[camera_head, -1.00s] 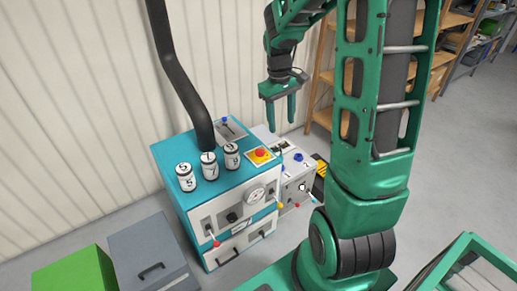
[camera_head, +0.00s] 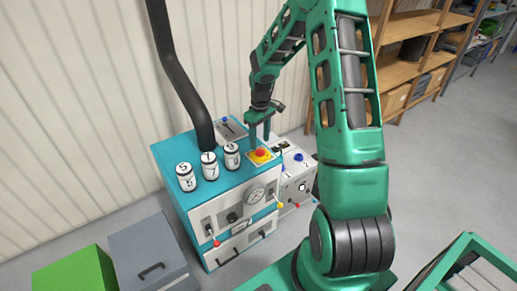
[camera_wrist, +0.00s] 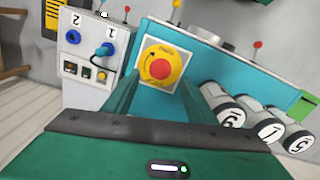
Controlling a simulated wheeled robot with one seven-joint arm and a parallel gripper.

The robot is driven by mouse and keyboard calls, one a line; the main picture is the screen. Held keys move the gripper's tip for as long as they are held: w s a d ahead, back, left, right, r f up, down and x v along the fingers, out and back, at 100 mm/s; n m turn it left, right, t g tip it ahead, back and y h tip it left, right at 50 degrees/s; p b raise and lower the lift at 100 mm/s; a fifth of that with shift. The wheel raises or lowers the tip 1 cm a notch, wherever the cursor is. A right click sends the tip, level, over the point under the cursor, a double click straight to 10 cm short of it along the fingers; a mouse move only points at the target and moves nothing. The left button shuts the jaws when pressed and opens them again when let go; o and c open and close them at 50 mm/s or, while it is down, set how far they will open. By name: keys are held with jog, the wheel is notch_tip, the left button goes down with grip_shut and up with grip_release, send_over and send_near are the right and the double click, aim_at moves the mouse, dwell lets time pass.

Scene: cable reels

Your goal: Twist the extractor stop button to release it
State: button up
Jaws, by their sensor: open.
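In the wrist view the red button (camera_wrist: 160,69) sits in a yellow disc with an arrow mark, just beyond my fingers. My gripper (camera_head: 259,141) is open and points down above the button, its two green fingers spread to either side of it. In the wrist view the fingers (camera_wrist: 156,98) flank the plate's near part. Whether they touch the button cannot be told.
Several white numbered cylinders (camera_head: 209,165) stand on the cabinet top left of the button. A black hose (camera_head: 180,75) rises behind them. A grey box with a blue knob (camera_head: 299,157) stands to the right. Levers (camera_head: 217,243) project from the cabinet front.

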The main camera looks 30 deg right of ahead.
aim_at(260, 150)
jog(key=shift+f, duration=2.25)
jog(key=c, duration=1.1)
